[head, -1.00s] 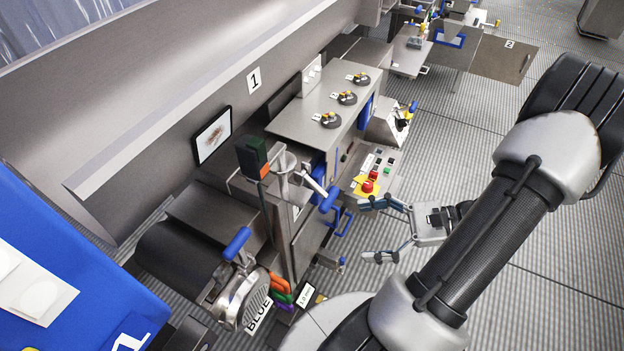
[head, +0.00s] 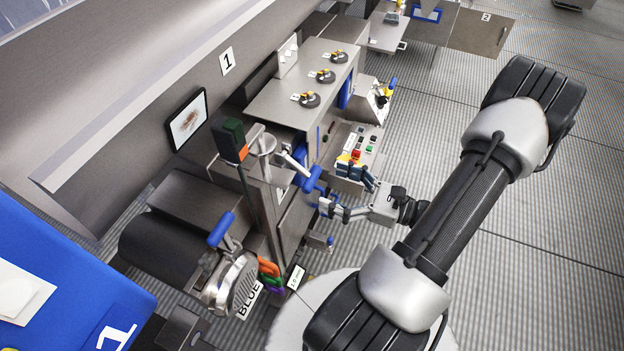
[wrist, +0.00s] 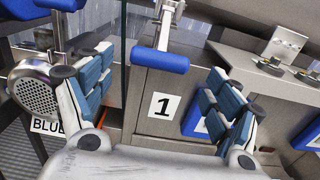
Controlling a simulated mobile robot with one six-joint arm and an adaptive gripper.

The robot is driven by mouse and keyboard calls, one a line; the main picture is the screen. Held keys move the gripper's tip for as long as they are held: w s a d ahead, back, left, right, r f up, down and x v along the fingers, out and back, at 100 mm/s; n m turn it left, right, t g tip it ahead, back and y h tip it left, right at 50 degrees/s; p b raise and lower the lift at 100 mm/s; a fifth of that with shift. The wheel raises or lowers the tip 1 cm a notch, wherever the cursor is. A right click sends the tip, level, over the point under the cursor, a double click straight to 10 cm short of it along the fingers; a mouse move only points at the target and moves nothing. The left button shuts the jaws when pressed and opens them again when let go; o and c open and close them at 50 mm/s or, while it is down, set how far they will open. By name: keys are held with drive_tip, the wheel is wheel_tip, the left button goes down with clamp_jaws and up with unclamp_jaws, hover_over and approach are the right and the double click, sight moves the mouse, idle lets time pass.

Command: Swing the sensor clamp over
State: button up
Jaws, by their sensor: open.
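The sensor clamp is a metal bracket (head: 262,146) on an upright post, with a dark green and orange sensor head (head: 230,140) on its left. A lever with a blue grip (head: 312,180) sticks out to its right. My gripper (head: 346,192) is open and empty, just right of the blue grip in the head view. In the wrist view, the blue grip (wrist: 160,59) hangs from a metal arm at upper centre, between and beyond my spread fingers (wrist: 155,95). I see no contact. The sensor head is not clearly visible in the wrist view.
A motor unit labelled BLUE (head: 233,285) with a blue handle stands at lower left. A button panel (head: 357,150) lies close behind my gripper. A steel cabinet top (head: 290,95) carries several knobs. The floor to the right (head: 560,220) is clear.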

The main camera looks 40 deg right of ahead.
sight(312, 179)
drive_tip(key=x, duration=0.6)
drive_tip(key=shift+b, duration=0.3)
drive_tip(key=shift+c, duration=0.3)
